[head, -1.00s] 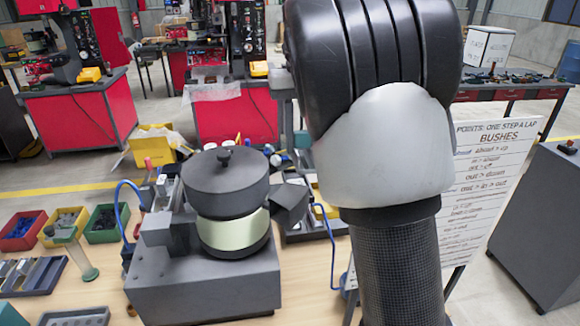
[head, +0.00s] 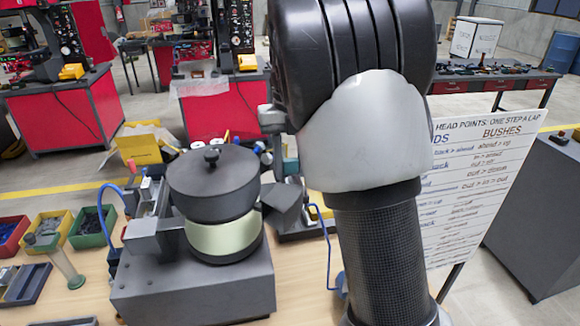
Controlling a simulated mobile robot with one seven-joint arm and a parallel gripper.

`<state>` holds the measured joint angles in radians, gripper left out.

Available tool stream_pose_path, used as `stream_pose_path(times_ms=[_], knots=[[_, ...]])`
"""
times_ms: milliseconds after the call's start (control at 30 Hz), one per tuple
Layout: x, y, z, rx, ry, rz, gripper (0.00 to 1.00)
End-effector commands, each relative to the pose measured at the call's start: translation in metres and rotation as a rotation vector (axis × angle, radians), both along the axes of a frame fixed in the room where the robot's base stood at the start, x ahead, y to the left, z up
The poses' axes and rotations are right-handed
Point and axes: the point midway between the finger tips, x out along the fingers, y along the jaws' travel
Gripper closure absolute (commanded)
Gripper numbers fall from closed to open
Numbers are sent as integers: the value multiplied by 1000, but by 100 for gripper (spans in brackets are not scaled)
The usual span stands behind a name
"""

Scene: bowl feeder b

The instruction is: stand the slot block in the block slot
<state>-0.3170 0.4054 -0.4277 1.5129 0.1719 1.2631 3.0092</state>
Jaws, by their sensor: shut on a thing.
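My gripper (head: 284,150) shows only in part in the head view, as a grey-teal piece at the left edge of my large black and white arm, behind the bowl feeder. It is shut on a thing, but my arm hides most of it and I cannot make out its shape. I cannot pick out the slot block or the block slot. The bowl feeder (head: 190,292) stands in front on the wooden table, with a dark round bowl (head: 213,185) above a pale band and a dark box-shaped part (head: 283,206) at its right.
Red (head: 10,232), yellow (head: 47,228) and green (head: 90,228) bins hold small parts at the left. A clear tube (head: 66,264) on a green foot stands near them. A blue hose (head: 107,212) rises beside the feeder. A lettered board (head: 480,190) stands at the right.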

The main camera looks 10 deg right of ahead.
Motion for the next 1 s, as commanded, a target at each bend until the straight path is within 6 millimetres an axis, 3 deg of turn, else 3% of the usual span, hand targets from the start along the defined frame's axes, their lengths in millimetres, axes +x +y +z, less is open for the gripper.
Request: stream_pose_path(times_ms=[333,367,467,767,1000], knots=[[0,0,-5,0,-3,0,98],[0,0,-6,0,-2,0,67],[0,0,-5,0,-2,0,51],[0,0,-4,0,-2,0,50],[1,1,26,0,-7,2,50]])
